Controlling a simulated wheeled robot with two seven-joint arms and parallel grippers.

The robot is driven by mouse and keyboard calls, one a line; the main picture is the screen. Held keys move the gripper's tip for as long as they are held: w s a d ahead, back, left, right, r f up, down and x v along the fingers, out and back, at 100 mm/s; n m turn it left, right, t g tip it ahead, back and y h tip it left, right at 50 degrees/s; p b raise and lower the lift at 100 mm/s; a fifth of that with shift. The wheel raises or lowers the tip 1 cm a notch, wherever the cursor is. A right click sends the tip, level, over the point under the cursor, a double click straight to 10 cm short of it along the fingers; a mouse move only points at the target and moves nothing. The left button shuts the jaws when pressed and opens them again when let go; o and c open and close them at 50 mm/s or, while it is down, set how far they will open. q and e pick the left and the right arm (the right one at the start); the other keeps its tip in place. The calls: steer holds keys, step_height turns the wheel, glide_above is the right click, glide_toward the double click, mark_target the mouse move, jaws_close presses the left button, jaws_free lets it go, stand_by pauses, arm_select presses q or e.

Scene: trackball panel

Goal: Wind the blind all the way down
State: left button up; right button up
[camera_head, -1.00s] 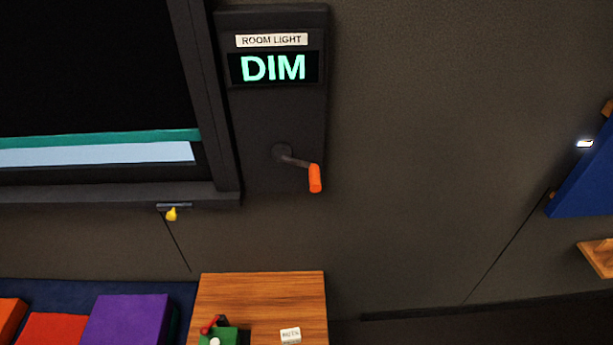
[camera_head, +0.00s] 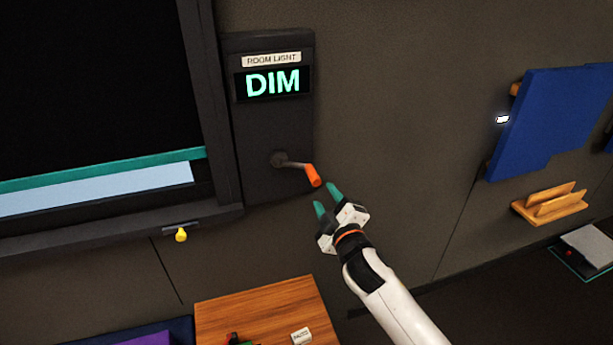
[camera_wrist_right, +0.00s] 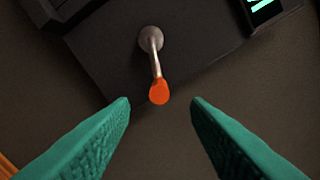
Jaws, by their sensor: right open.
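The crank (camera_head: 292,163) sits on a dark wall panel (camera_head: 262,130) and has an orange handle (camera_head: 313,175) pointing down and to the right. The black blind (camera_head: 90,80) covers most of the window; its teal bottom bar (camera_head: 100,170) lies above a light blue strip of uncovered window (camera_head: 95,190). My right gripper (camera_head: 328,200), with teal fingers, is just below and right of the handle. In the right wrist view the handle (camera_wrist_right: 159,91) shows between and beyond the open fingers (camera_wrist_right: 160,110), not gripped. My left gripper is not in view.
The panel's display (camera_head: 272,83) reads DIM under a ROOM LIGHT label. A yellow knob (camera_head: 181,234) hangs under the window sill. A wooden table (camera_head: 260,305) stands below. A blue board (camera_head: 550,120) and wooden shelf (camera_head: 550,204) are at right.

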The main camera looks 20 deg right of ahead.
mark_target(312, 174)
steer(key=w, duration=0.3)
steer(key=shift+w+d+r+p, duration=0.1)
steer(key=shift+w+p, duration=0.2)
steer(key=w, duration=0.5)
steer(key=shift+w+a+p, duration=0.3)
steer(key=shift+w+p, duration=0.05)
steer(key=shift+w, duration=0.8)
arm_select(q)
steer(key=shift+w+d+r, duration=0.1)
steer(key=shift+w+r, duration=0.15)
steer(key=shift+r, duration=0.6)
arm_select(e)
jaws_close()
